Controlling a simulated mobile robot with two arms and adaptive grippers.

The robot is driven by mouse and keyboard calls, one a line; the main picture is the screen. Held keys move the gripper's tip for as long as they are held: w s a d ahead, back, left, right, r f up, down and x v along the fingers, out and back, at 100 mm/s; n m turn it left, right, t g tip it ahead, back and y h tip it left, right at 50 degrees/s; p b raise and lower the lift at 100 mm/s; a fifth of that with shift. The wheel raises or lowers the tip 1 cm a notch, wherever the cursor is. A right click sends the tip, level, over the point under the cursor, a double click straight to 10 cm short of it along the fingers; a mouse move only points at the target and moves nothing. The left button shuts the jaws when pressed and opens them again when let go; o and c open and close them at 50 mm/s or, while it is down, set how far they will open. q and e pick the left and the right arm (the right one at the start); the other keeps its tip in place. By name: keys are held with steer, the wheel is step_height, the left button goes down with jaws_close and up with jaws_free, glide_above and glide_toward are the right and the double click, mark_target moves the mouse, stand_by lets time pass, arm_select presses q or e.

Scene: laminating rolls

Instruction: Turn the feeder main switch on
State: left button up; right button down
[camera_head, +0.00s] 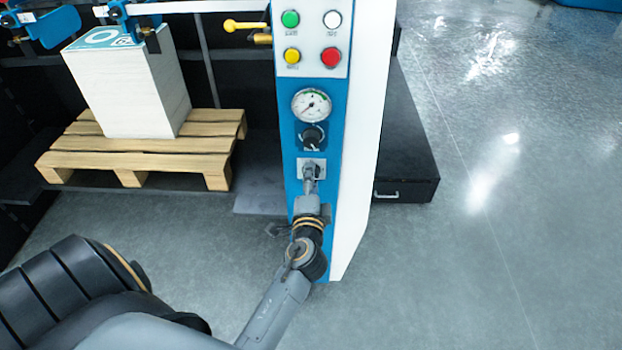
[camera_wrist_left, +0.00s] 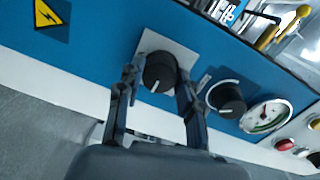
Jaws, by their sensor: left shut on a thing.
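The feeder main switch is a black rotary knob (camera_wrist_left: 160,72) on a pale square plate (camera_wrist_left: 183,53), set in the blue panel. In the wrist view a white mark shows on the knob's face. My left gripper (camera_wrist_left: 157,84) has a finger on each side of the knob and is shut on it. In the head view my left gripper (camera_head: 311,183) reaches up to the plate (camera_head: 302,164) below the gauge and hides most of the knob. My right gripper is in neither view.
Above the switch are another black knob (camera_head: 313,137), a pressure gauge (camera_head: 311,105) and a panel with green, white, yellow and red buttons (camera_head: 311,43). A wooden pallet (camera_head: 140,160) with a paper stack (camera_head: 130,90) stands left. Open floor (camera_head: 500,230) lies right.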

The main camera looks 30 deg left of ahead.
arm_select(q)
steer(key=o, duration=1.2)
